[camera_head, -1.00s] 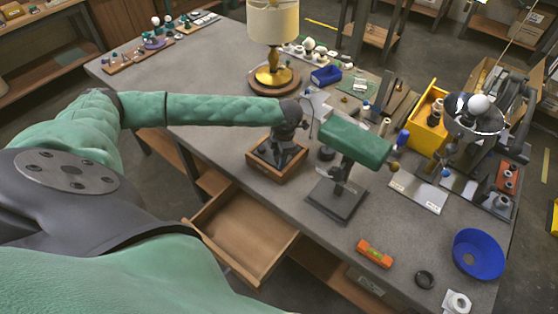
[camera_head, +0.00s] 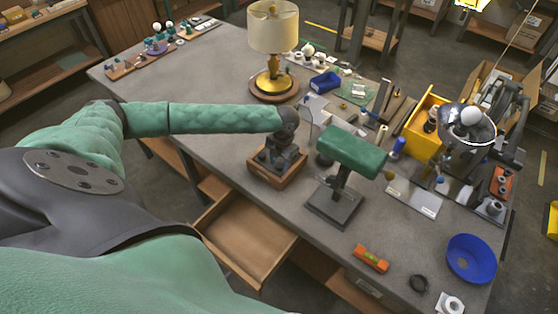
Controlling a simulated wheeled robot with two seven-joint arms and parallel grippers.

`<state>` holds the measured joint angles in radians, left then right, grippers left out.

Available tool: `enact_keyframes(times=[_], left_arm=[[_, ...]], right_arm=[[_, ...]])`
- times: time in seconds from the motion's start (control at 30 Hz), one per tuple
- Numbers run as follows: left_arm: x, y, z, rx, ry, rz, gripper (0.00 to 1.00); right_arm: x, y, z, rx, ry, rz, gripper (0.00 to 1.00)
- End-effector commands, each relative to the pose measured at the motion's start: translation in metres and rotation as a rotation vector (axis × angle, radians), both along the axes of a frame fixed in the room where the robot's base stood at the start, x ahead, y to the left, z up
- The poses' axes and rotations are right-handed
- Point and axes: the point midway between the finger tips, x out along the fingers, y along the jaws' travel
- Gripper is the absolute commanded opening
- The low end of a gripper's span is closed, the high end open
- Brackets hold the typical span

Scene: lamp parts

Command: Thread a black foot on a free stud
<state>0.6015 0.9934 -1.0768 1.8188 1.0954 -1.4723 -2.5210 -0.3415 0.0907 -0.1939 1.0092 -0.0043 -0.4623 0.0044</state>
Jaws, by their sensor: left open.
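My left gripper (camera_head: 279,160) points down into a small open wooden box (camera_head: 276,178) near the table's front edge. It is open; its fingertips are partly hidden, and I cannot tell whether anything is between them. A small black ring-like part (camera_head: 418,283) lies on the table at the front right; I cannot tell whether it is a foot. Another dark round part (camera_head: 325,158) is partly hidden behind a green padded block on a stand (camera_head: 348,152). No stud can be made out clearly. My right gripper is not in view.
An orange level (camera_head: 371,258), a blue bowl (camera_head: 471,258) and a white part (camera_head: 451,304) are at the front right. A drawer (camera_head: 247,245) stands open below the front edge. A lamp (camera_head: 273,50) and a yellow bin (camera_head: 427,125) stand farther back.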

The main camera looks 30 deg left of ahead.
Motion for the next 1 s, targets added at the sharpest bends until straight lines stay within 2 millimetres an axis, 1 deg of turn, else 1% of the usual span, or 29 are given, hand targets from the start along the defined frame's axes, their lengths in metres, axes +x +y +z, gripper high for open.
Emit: enact_keyframes(times=[0.03,0.27,0.7,0.83,1.0], left_arm=[[-0.0002,0.0002,-0.0013,-0.001,0.000,0.035,0.44],[-0.0005,0.0004,-0.0014,0.000,0.001,0.134,0.44],[-0.0003,0.0015,-0.0012,0.000,0.001,0.609,0.44],[0.0001,0.0015,-0.0009,0.000,0.000,0.672,0.44],[0.0003,0.0015,-0.0008,0.000,0.000,0.681,0.44]], right_arm=[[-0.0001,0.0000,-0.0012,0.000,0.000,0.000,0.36],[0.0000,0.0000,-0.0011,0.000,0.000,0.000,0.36],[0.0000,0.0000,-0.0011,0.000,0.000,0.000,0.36],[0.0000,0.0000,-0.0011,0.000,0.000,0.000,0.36],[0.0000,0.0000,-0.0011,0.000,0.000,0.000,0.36]])
